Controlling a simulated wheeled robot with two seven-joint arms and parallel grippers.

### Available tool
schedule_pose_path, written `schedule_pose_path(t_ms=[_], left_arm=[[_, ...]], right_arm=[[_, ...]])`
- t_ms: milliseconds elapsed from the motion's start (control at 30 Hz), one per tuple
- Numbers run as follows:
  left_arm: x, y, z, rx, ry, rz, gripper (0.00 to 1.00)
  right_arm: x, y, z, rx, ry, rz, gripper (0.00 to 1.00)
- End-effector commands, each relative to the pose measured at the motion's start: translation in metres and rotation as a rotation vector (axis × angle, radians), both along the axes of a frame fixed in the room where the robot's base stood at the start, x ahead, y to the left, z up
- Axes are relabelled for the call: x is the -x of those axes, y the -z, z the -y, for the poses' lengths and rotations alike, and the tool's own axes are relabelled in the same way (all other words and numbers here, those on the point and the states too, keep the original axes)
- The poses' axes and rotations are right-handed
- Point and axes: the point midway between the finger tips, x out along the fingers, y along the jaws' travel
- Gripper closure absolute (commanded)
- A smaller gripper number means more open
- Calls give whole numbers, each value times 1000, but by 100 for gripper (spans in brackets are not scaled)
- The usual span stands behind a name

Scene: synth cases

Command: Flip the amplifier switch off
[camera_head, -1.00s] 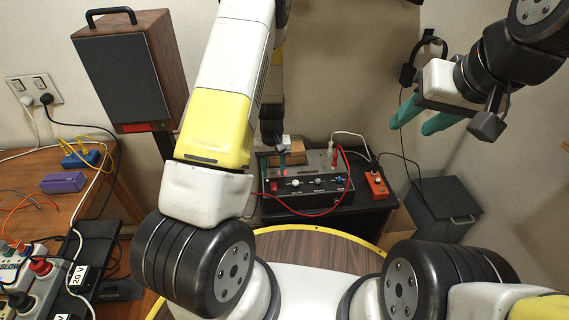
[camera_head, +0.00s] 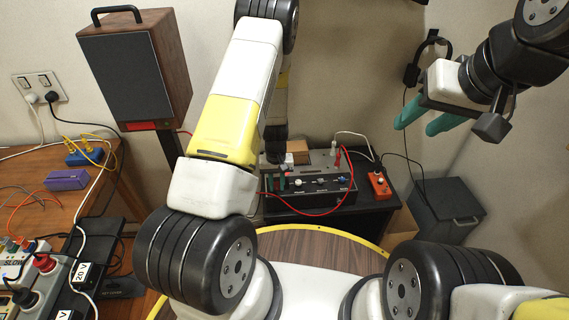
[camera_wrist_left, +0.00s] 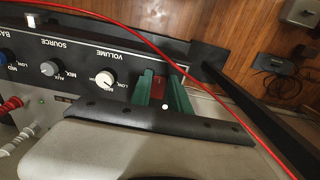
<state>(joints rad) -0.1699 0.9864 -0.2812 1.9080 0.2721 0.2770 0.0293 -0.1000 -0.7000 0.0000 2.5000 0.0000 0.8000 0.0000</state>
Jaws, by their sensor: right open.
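The amplifier (camera_head: 325,186) stands on a low black table, its dark control panel facing me. In the left wrist view, its panel shows a VOLUME knob (camera_wrist_left: 106,78) and a red switch (camera_wrist_left: 159,87). My left gripper (camera_head: 282,183) is at the left end of the panel. In the left wrist view, the teal fingers of my left gripper (camera_wrist_left: 162,93) stand apart, one on either side of the red switch. I cannot tell whether they touch it. My right gripper (camera_head: 428,119) is open and empty in the air at upper right, well away from the amplifier.
A red cable (camera_wrist_left: 150,45) loops in front of the panel. An orange-red box (camera_head: 379,184) sits right of the amplifier, and a dark grey case (camera_head: 446,206) stands further right. A tall speaker (camera_head: 137,70) and a cluttered wooden desk (camera_head: 40,207) are on the left.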

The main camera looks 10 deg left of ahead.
Motion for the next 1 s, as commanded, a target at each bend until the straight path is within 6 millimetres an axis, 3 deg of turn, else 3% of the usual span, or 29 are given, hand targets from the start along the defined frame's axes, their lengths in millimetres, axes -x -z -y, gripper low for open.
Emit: schedule_pose_path(t_ms=[33,100,1000], left_arm=[[0,0,0,0,0,0,90],[0,0,0,0,0,0,100],[-8,-3,-2,72,-1,-252,100]], right_arm=[[0,0,0,0,0,0,56],[0,0,0,0,0,0,56],[0,0,0,0,0,0,56]])
